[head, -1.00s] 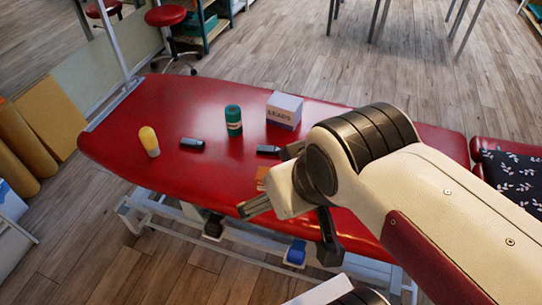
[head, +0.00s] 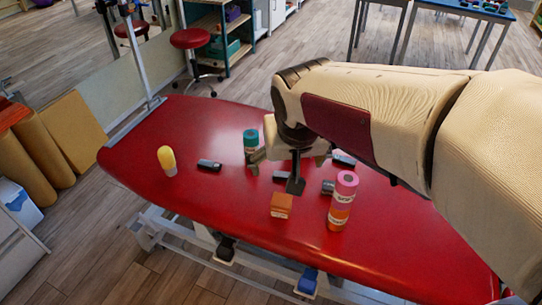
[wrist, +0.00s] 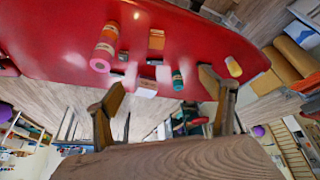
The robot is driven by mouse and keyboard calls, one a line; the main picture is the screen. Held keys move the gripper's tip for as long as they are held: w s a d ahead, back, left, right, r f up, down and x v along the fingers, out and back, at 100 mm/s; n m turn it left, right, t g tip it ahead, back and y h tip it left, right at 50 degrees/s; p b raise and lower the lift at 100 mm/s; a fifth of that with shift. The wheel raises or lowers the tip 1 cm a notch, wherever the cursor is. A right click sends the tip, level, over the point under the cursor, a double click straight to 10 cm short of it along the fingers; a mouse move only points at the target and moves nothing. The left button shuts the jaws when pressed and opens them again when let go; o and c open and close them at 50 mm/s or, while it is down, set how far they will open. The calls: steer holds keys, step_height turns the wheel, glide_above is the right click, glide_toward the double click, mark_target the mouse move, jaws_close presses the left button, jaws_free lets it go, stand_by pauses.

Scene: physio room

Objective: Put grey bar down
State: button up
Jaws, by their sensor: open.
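Several small dark grey bars lie on the red couch top (head: 230,215). One grey bar (head: 281,178) is close beside a finger of my gripper (head: 276,171), another bar (head: 328,187) is beside the pink and orange cylinder, and a third (head: 209,164) lies apart to the left. I cannot tell which is the task's bar. My gripper is open above the couch, with nothing visible between its fingers. The wrist view shows the fingers (wrist: 155,92) spread apart.
A teal bottle (head: 251,139) stands behind my gripper, a yellow bottle (head: 167,161) at the left. The front left of the couch is clear.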

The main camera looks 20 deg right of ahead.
steer(key=w+d+f+m, duration=0.1)
steer(key=w+d+f, duration=0.1)
steer(key=w+f, duration=0.35)
steer(key=w+d+f+m, duration=0.1)
steer(key=w+d+f, duration=0.2)
steer(key=w, duration=0.5)
steer(key=m+g, duration=0.1)
steer(key=m, duration=0.1)
glide_toward(285, 174)
steer(key=shift+s+a+f+h, duration=0.1)
steer(key=shift+a+f+h, duration=0.3)
steer(key=shift+a+f, duration=0.25)
steer(key=shift+r, duration=0.1)
steer(key=shift+x, duration=1.25)
steer(key=shift+w+d+f, duration=0.35)
steer(key=shift+d+f, duration=0.05)
steer(key=shift+f, duration=0.3)
steer(key=shift+w+d+f, duration=0.35)
steer(key=shift+d+f, duration=0.05)
steer(key=shift+f, duration=0.25)
steer(key=shift+x, duration=0.95)
